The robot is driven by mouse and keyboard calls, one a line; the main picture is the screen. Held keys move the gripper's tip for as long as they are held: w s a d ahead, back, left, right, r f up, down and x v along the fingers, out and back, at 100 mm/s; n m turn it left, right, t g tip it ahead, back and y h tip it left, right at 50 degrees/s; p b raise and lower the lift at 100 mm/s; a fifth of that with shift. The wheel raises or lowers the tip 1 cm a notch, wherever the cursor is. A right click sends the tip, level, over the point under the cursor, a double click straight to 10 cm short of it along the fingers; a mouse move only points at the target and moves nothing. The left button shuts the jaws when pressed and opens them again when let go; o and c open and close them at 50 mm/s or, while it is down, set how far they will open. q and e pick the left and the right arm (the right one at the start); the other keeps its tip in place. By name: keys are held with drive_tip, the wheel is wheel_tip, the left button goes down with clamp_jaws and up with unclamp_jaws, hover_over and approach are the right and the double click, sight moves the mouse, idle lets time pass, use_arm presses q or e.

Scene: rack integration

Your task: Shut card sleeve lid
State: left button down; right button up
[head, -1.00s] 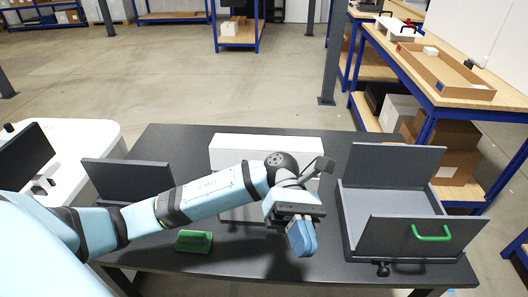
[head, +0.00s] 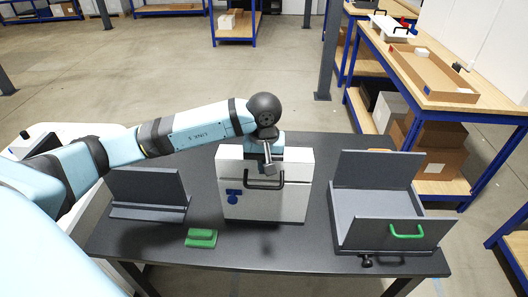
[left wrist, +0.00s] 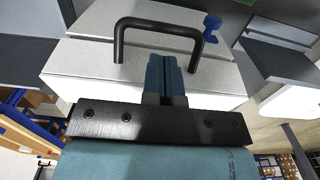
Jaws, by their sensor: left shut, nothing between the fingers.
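A white box-shaped unit (head: 290,202) stands on the dark table, with a black bar handle (head: 265,184) and a blue knob (head: 233,196) on its front. I cannot tell for sure whether this is the card sleeve or which panel is its lid. My left gripper (head: 269,167) is at its upper front, just above the handle. In the left wrist view, the shut, empty blue fingers (left wrist: 164,68) point at the white surface (left wrist: 95,60), between the legs of the handle (left wrist: 160,28). I cannot tell if they touch it. My right gripper is out of view.
At right on the table (head: 190,250) stands an open dark box (head: 360,234) with a raised back panel and a green handle (head: 406,231). A dark angled stand (head: 148,188) is at left. A green block (head: 201,238) lies near the front edge.

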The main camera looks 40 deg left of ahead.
sight(264, 181)
use_arm(q)
wheel_tip(264, 181, down, 4)
drive_tip(key=shift+f, duration=0.1)
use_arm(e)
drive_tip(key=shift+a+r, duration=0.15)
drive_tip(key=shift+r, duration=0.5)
use_arm(q)
drive_tip(key=shift+d, duration=0.1)
use_arm(e)
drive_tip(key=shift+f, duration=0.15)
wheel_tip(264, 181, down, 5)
drive_tip(key=b, duration=0.5)
use_arm(q)
drive_tip(key=shift+s+d+f+t+y+p, duration=0.15)
drive_tip(key=shift+s+f+t+y+p, duration=0.15)
drive_tip(key=shift+f+t+p, duration=0.3)
wheel_tip(264, 181, up, 10)
drive_tip(key=s+p, duration=0.1)
drive_tip(key=p, duration=0.2)
drive_tip(key=shift+d+p, duration=0.3)
drive_tip(key=shift+p, duration=0.05)
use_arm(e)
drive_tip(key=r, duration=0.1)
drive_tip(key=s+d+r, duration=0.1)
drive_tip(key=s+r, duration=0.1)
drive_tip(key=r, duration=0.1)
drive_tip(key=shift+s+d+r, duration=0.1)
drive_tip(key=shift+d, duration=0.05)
